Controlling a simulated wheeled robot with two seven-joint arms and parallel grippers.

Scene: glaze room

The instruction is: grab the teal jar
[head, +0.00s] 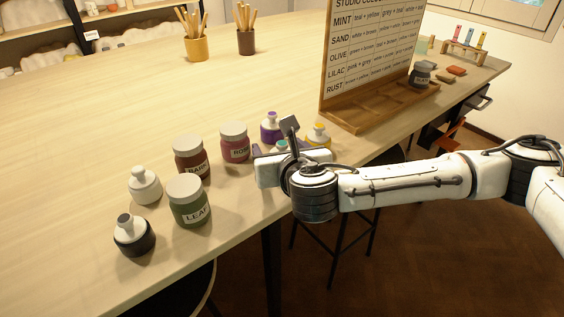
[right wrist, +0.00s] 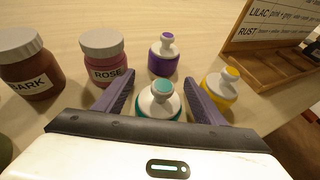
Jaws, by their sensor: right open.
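The teal jar (right wrist: 159,101) has a white shoulder and a teal-topped stopper, and stands upright on the table. In the right wrist view it sits between the two fingers of my right gripper (right wrist: 158,84), which is open, with a gap on each side. Its lower part is cut off by the gripper body. In the head view only a little of the teal jar (head: 281,146) shows behind my right gripper (head: 280,140). My left gripper is not in view.
Close by stand a purple jar (head: 270,128), a yellow jar (head: 318,134) and the ROSE jar (head: 234,146). A chart board (head: 372,50) rises behind. The table's middle is clear.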

